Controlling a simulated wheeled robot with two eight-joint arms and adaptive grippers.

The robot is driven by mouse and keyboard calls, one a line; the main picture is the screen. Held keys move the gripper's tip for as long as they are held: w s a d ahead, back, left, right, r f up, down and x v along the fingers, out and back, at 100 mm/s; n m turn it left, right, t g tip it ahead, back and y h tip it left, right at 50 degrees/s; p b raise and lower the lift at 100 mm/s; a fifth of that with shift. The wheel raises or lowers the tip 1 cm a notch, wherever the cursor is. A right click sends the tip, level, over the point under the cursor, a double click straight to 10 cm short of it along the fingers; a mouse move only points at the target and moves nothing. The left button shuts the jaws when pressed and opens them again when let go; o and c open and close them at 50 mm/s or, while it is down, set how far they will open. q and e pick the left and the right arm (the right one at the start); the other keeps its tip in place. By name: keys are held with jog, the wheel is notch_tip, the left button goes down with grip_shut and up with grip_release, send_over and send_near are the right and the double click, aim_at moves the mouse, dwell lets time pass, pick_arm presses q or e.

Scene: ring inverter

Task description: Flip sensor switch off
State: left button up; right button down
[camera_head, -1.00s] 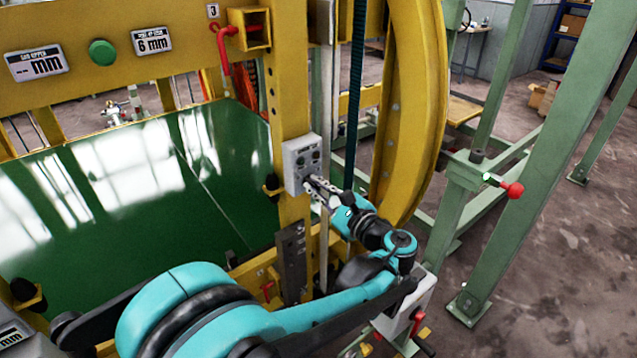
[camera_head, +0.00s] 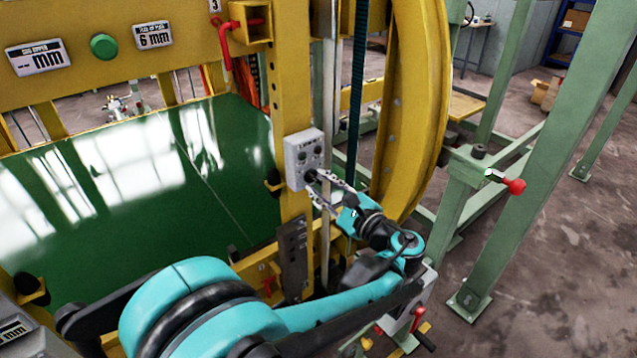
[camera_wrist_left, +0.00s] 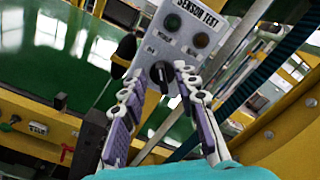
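The sensor switch box (camera_head: 304,158) is a light grey panel on the yellow post in the head view. In the left wrist view the panel (camera_wrist_left: 168,48) reads "SENSOR TEST" and has two round lamps or buttons above a black rotary knob (camera_wrist_left: 162,72). My left gripper (camera_head: 318,190) is at the lower edge of the box, with its fingers spread. In the left wrist view the gripper (camera_wrist_left: 170,82) is open and the knob shows between its fingertips. I cannot tell whether a finger touches the knob. My right gripper is not in view.
A yellow post (camera_head: 289,95) carries the box, and a curved yellow beam (camera_head: 412,110) stands to its right. A green sheet (camera_head: 130,200) lies at left. A red-tipped lever (camera_head: 514,186) is on the green frame at right.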

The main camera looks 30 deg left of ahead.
pick_arm(q)
jog(key=v, duration=1)
jog(key=shift+s+d, duration=0.15)
jog(key=shift+d, duration=0.1)
jog(key=s+a+f+n+g+h, duration=0.1)
jog(key=s+a+f+n+h, duration=0.15)
jog(key=f+h, duration=0.2)
jog(key=s+a+f+n+h, duration=0.2)
jog(key=s+a+f+h, duration=0.15)
jog(key=f, duration=0.25)
jog(key=s+d+f+n+t+h, duration=0.1)
jog(key=s+d+f+n+h, duration=0.4)
jog(key=d+n+h, duration=0.3)
jog(key=shift+s+d+f+n+h, duration=0.35)
jog(key=shift+s+d+n, duration=0.4)
jog(key=shift+n, duration=0.2)
